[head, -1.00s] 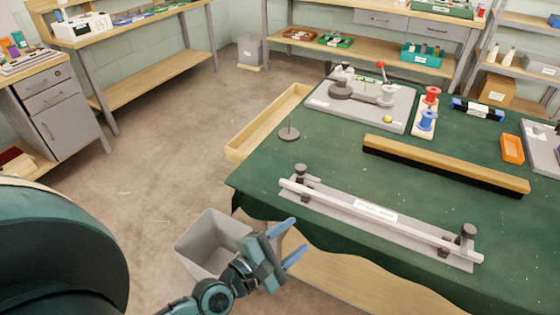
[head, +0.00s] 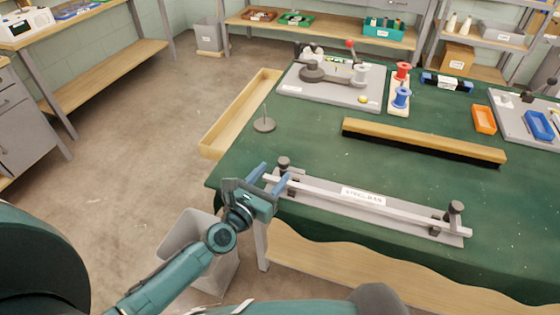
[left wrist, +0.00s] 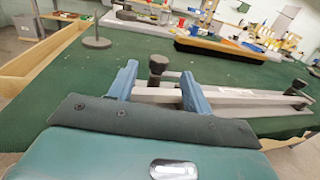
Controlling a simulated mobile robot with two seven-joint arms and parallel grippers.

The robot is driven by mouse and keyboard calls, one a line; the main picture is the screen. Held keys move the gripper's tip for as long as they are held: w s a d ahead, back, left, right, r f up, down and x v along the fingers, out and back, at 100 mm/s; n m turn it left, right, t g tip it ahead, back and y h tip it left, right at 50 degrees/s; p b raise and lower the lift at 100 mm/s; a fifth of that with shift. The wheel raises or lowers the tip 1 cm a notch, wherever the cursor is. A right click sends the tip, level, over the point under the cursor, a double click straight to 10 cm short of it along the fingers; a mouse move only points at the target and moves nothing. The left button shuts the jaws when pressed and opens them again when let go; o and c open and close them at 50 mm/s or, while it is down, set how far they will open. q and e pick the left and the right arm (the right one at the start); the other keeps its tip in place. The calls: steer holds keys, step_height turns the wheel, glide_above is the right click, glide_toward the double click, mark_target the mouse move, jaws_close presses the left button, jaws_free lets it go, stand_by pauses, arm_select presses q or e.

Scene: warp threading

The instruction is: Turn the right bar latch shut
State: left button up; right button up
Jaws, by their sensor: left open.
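The bar fixture (head: 330,205) lies along the front edge of the green table, a grey base with a pale bar and a white label. The right bar latch (head: 455,212) is a dark knob post at the bar's right end. The left latch (head: 284,165) is a similar dark knob at the left end. My left gripper (head: 267,177) is open and empty beside the bar's left end, far from the right latch. In the left wrist view its fingers (left wrist: 157,82) stand apart, with the left knob (left wrist: 158,66) showing between them. My right gripper is not in view.
A wooden brush (head: 425,143) lies behind the fixture. A round metal stand (head: 264,124) is near the table's left edge. A grey plate (head: 335,92) with a lever, thread spools (head: 401,96) and an orange bin (head: 484,119) stand farther back. A grey bin (head: 190,240) is on the floor.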

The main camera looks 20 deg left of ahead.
mark_target(281, 165)
arm_select(q)
steer(key=x, duration=0.4)
steer(key=shift+w, duration=0.35)
